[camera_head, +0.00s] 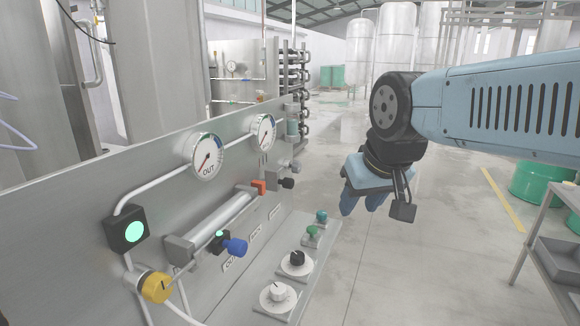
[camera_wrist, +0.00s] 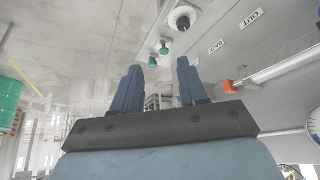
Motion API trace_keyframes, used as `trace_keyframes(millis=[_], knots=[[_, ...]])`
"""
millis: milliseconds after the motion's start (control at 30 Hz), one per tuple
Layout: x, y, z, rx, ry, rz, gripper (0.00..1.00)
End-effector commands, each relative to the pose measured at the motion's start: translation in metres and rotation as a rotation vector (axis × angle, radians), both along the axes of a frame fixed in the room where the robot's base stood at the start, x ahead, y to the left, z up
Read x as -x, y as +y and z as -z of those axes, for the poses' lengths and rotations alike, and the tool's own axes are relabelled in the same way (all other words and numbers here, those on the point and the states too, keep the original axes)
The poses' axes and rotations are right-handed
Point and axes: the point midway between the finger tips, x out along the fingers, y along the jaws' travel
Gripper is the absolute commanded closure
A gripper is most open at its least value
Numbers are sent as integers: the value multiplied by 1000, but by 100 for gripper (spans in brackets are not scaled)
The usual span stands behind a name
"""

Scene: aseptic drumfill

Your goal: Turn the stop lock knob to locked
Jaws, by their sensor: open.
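The sloped control ledge (camera_head: 327,238) carries a black knob (camera_head: 296,259) on a white round dial and a pale knob (camera_head: 278,293) on a second dial nearer me. No readable label tells which is the stop lock knob. A green button (camera_head: 312,232) and a teal button (camera_head: 321,215) sit farther along the ledge. My gripper (camera_head: 361,207) is open and empty, in the air right of the ledge, apart from every control. In the wrist view my gripper (camera_wrist: 161,65) has its fingers spread, with the green button (camera_wrist: 164,50) and a dialled knob (camera_wrist: 183,19) beyond.
The upright panel holds two gauges (camera_head: 207,157), a green lamp (camera_head: 134,231), a yellow knob (camera_head: 156,287), a blue knob (camera_head: 236,247) and an orange part (camera_head: 259,187) by a horizontal pipe. A shelf (camera_head: 560,262) and green drum (camera_head: 540,184) stand right. Floor between is clear.

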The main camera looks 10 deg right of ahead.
Motion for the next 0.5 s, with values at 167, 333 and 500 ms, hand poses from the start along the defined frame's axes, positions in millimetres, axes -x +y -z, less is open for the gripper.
trace_keyframes(millis=[167,333,500], knots=[[0,0,0,0,1,0,54],[-5,3,4,-42,41,38,37],[-21,25,20,-191,171,169,32]])
